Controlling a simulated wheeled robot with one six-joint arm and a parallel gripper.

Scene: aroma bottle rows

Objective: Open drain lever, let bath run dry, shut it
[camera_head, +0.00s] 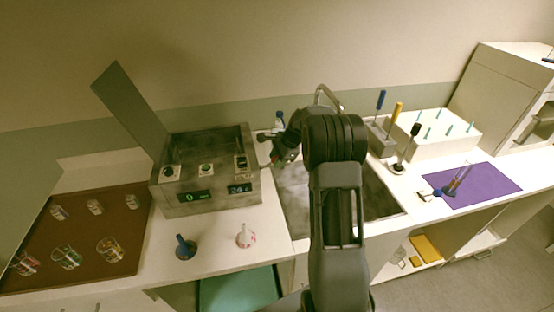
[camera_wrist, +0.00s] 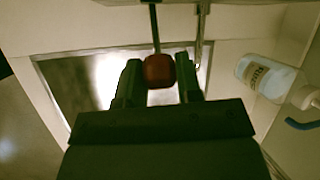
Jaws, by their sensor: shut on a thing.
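The bath (camera_head: 205,210) is a grey metal box on the counter with its lid (camera_head: 130,100) standing open. Its front shows a green "0" and a blue display that seems to read 24. My gripper (camera_head: 277,160) is at the bath's right side. In the wrist view the drain lever's red knob (camera_wrist: 159,70) sits between my two fingers, which are shut on it. A thin dark rod runs from the knob to the top of that view. The water inside the bath and the drain outlet cannot be made out.
A sink (camera_head: 375,200) with a tap lies right of the bath, under my arm. A white labelled bottle (camera_wrist: 268,77) stands close to my gripper. A blue funnel (camera_head: 186,248) and a white one (camera_head: 245,236) stand in front. A brown tray (camera_head: 125,205) with glasses is left.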

